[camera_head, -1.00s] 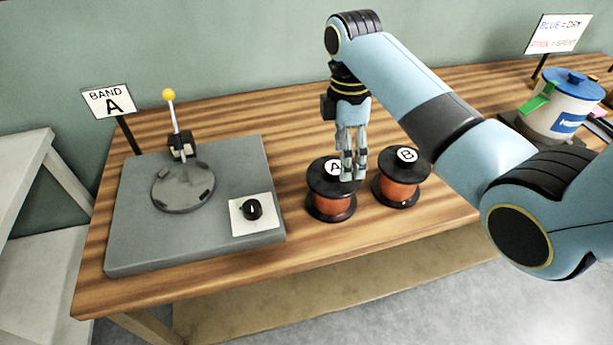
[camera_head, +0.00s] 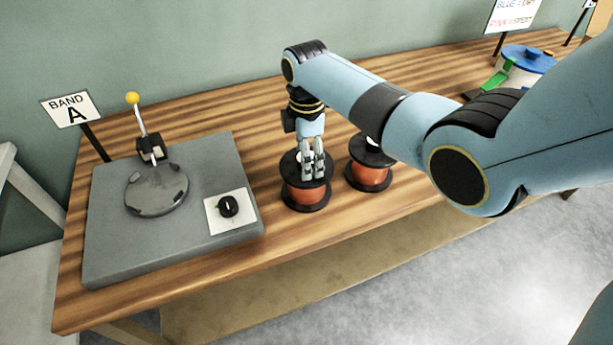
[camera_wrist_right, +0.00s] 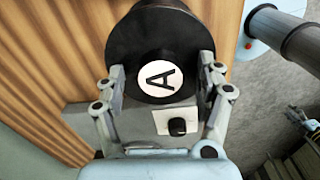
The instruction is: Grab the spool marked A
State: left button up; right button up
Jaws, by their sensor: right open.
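The spool marked A (camera_head: 306,194) stands upright on the wooden table, with black flanges and an orange-red winding. In the right wrist view its black top flange with the white A label (camera_wrist_right: 160,80) lies between my right fingers. My right gripper (camera_head: 314,176) points down over this spool, its fingers in front of the label in the head view. In the wrist view my right gripper (camera_wrist_right: 165,88) is open, one finger on each side of the flange; contact cannot be told. A second spool (camera_head: 369,174) stands just right, partly behind my arm. My left gripper is not in view.
Left of the spools is a grey plate (camera_head: 110,250) with a round disc (camera_head: 157,191), a yellow-knobbed lever (camera_head: 140,115) and a black dial (camera_head: 228,206). A "BAND A" sign (camera_head: 70,108) stands behind it. The table's front edge is close to the spools.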

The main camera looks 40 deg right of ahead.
grip_shut()
dwell(0.5)
